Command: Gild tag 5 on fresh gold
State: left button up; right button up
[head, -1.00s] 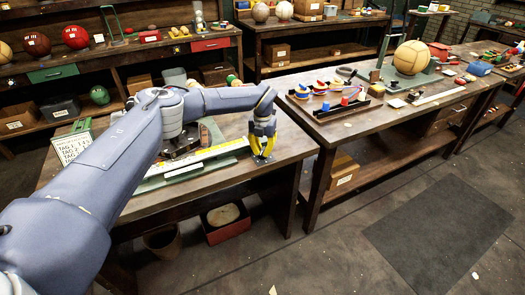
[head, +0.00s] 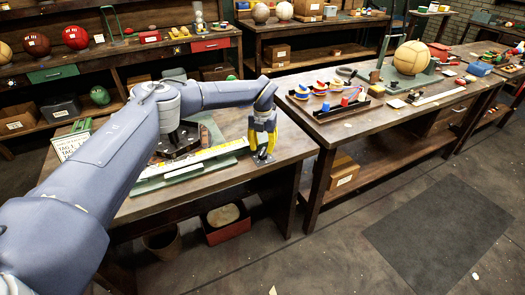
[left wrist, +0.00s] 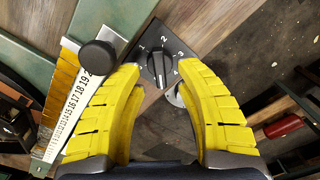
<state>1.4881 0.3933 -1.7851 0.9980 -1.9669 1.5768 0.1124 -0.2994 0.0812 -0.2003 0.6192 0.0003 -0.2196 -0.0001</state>
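My left gripper (head: 262,160) is low over the right end of the near workbench. In the left wrist view its yellow fingers (left wrist: 160,78) are apart, on either side of a dark dial plate (left wrist: 158,66) marked 1 to 4. A black pointer knob sits on the plate between the fingertips; contact is not clear. A green fixture (head: 190,168) with a white scale and yellow strip lies to the gripper's left. Its scale (left wrist: 75,105) and round black knob (left wrist: 98,57) show in the wrist view. A card with tag lines (head: 70,143) stands at the bench's left, partly hidden by my arm. My right gripper is not in view.
A second bench (head: 320,130) to the right holds a rack of colored pieces (head: 338,102) and a large tan ball (head: 411,57). Shelves with balls and boxes line the back. A red box (head: 226,228) is under the near bench. Open floor lies front right.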

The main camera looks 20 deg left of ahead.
aim_at(263, 151)
pick_arm(q)
notch_tip(263, 151, up, 10)
jog(key=shift+f, duration=0.15)
dwell(0.3)
